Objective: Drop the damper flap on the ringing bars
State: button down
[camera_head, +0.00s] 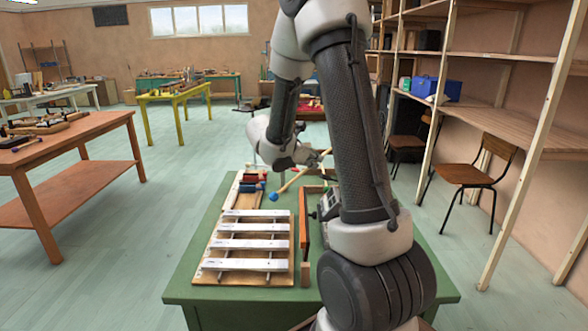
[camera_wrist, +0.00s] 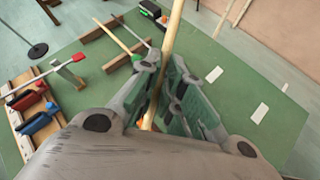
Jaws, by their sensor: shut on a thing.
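The ringing bars (camera_head: 248,243) are several pale metal bars across a wooden board at the near left of the green table. The damper flap looks to be the narrow orange-brown board (camera_head: 304,225) standing upright along their right side, off the bars. My gripper (camera_head: 318,168) is beyond the bars, toward the table's far end. In the wrist view my gripper (camera_wrist: 165,85) is shut on a pale wooden stick (camera_wrist: 172,35) that runs between its fingers. The stick's lower end is hidden. A blue-headed mallet (camera_head: 273,196) shows below my gripper; I cannot tell if it is the held stick.
Red and blue blocks with dark parts (camera_wrist: 38,118) sit on a wooden board left of my gripper. Another pale stick (camera_wrist: 120,37) lies by wooden rails. The green tabletop (camera_wrist: 245,75) is mostly clear at right, with small white pieces.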

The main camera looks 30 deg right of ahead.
jog(key=shift+s+d+r, duration=0.25)
jog(key=shift+s+d, duration=0.1)
jog(key=shift+d, duration=0.15)
jog(key=shift+s+d+r, duration=0.2)
jog(key=shift+s+d, duration=0.1)
jog(key=shift+d, duration=0.15)
jog(key=s+d+f, duration=0.4)
jog(key=s+d, duration=0.2)
jog(key=d, duration=0.3)
notch_tip(320, 180, up, 7)
jog(key=w+a, duration=0.1)
jog(key=shift+a, duration=0.4)
